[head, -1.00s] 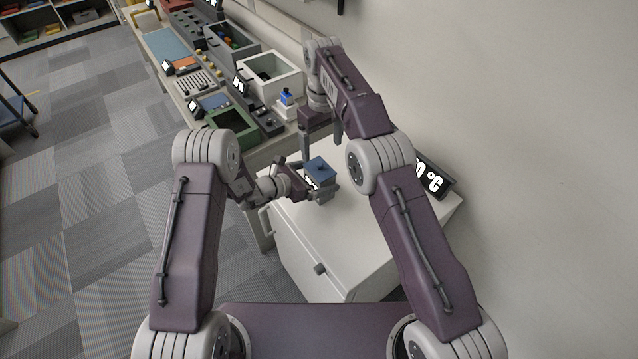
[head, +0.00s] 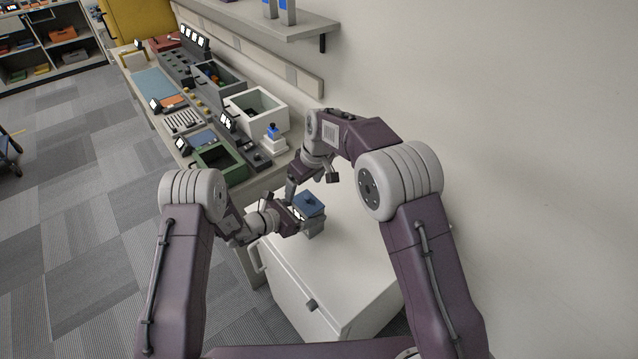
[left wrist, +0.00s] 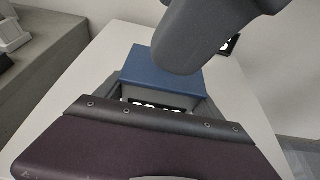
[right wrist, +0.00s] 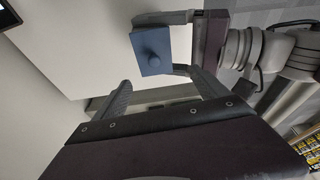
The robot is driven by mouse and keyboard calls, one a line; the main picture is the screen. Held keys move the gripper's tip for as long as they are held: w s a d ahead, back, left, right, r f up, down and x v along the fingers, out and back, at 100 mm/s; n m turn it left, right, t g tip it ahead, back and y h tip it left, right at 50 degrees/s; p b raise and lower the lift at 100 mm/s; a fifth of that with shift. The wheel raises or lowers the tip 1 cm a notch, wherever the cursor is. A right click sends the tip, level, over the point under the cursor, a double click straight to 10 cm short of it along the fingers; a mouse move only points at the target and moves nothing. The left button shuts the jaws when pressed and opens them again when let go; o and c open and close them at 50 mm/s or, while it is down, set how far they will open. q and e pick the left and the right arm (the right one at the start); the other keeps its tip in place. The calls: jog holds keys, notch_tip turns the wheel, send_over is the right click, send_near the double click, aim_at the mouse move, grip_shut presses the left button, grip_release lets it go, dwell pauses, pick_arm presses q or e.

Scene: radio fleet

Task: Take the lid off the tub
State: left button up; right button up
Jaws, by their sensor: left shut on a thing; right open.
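My left gripper (head: 302,220) is shut on the tub's body from the side, below the lid, over the white cabinet. My right gripper (head: 312,183) is open and empty, just above and beyond the lid, apart from it. In the left wrist view, a dark grey part hides some of the lid. The tub's underside is hidden.
The white cabinet top (head: 335,262) is largely clear around the tub. A long bench at the back left holds a green bin (head: 222,163), a white bin (head: 255,105) and a blue-topped item (head: 273,138). The wall is close on the right.

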aim_at(310, 199)
pick_arm(q)
jog(key=shift+s, duration=0.1)
pick_arm(e)
jog(key=s+d+r+m+t, duration=0.1)
jog(key=s+d+r, duration=0.3)
jog(key=s+r, duration=0.15)
jog(key=x, duration=0.8)
jog(key=w+x, duration=0.1)
jog(key=x, duration=0.3)
jog(key=shift+a+r, duration=0.15)
jog(key=shift+a, duration=0.05)
jog(key=c, duration=1.6)
jog(key=shift+c, duration=0.2)
jog(key=shift+r+y, duration=0.15)
jog(key=shift+y, duration=0.15)
jog(key=shift+r, duration=1)
